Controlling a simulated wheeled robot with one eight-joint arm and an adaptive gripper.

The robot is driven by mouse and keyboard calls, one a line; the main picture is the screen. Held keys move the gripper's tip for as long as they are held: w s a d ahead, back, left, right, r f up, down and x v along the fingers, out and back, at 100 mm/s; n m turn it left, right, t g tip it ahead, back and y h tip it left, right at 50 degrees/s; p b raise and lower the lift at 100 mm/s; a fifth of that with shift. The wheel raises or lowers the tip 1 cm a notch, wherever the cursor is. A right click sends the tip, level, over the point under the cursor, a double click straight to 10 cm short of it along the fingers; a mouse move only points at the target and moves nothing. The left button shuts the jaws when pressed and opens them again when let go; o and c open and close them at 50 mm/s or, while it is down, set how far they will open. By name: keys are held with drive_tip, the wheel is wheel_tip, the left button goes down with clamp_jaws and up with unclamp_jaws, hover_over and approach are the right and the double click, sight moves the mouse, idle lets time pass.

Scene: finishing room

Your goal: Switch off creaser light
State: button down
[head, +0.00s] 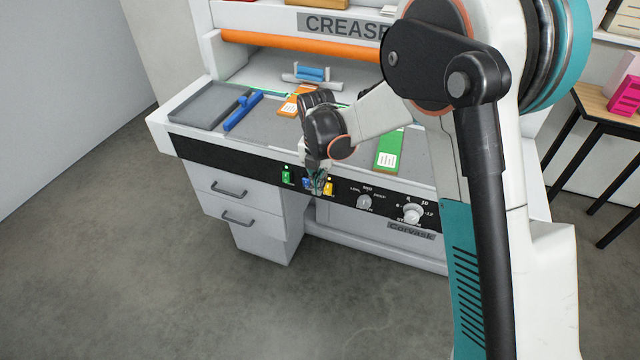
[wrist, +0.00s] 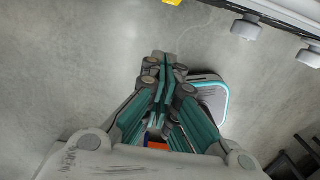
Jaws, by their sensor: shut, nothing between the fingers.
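The creaser (head: 345,25) stands ahead, with a black control panel (head: 230,163) along its front edge. The panel carries a green switch (head: 287,176), a blue switch (head: 306,183) and a yellow switch (head: 329,188). I cannot read which one is for the light. My gripper (head: 318,186) is shut and empty, its fingers in front of the panel between the blue and yellow switches, partly covering the blue one. I cannot tell if it touches. In the wrist view the closed fingers (wrist: 167,65) point toward a yellow piece (wrist: 172,2) at the top edge.
Two knobs (head: 364,201) (head: 412,213) sit right of the switches. Drawers (head: 230,188) are below left. A blue tool (head: 243,111), an orange card (head: 293,102) and a green card (head: 389,150) lie on the bed. A side table (head: 598,103) stands right. The floor in front is clear.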

sight(328, 189)
drive_tip(key=w+d+f+b, duration=0.1)
drive_tip(key=w+f+b, duration=0.2)
drive_tip(key=f, duration=0.5)
drive_tip(key=shift+w+d+f+b, duration=0.3)
drive_tip(key=shift+w+b, duration=0.1)
drive_tip(key=shift+w, duration=0.2)
